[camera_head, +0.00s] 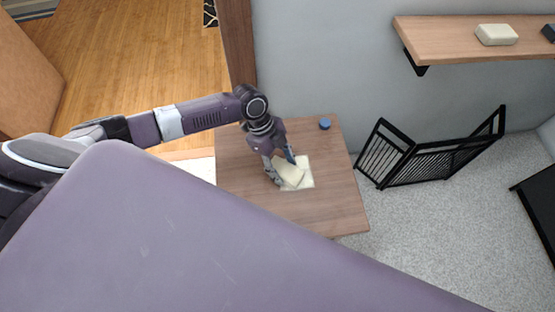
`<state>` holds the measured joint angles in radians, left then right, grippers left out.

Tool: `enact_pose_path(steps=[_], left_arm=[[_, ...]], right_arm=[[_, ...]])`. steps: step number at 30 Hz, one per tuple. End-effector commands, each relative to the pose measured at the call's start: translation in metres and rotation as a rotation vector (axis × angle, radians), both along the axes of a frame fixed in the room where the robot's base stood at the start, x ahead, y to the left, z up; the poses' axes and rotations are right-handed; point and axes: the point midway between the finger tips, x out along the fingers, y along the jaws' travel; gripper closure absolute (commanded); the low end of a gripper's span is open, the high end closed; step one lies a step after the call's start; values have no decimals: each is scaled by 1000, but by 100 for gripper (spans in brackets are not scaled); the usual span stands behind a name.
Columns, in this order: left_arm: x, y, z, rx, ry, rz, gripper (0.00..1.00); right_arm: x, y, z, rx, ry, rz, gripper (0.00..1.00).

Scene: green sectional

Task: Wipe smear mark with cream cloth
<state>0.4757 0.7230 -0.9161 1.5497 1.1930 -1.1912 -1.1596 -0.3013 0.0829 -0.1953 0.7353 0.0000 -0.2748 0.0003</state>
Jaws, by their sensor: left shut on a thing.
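My left gripper (281,170) reaches in from the left over a small wooden table (330,205). It is shut on the cream cloth (291,175), a small pale piece between its fingers. Just under and beside the cloth lies a flat, pale cream patch (304,183) on the tabletop. I cannot tell whether this patch is the smear mark or a spread part of the cloth. Whether the held cloth touches the tabletop is not clear. My right gripper is not in view.
A small blue round object (325,124) stands at the table's back right corner. A wall shelf (450,40) with a cream block (496,34) is at upper right. A black folding gate (435,160) stands on the grey carpet. The table's right side is clear.

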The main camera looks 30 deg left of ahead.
Motion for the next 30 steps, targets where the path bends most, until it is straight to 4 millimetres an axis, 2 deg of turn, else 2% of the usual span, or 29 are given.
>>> enact_pose_path(steps=[1, 11, 18, 30], left_arm=[[4, -5, 0, -2, -1, -1, 73], [14, -20, -1, -1, -2, 0, 73], [25, -37, -3, -2, -1, -1, 73], [33, -50, -3, -1, -1, -1, 73]], right_arm=[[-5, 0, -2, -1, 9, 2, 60], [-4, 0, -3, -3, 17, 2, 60], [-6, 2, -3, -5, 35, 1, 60], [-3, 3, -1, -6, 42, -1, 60]])
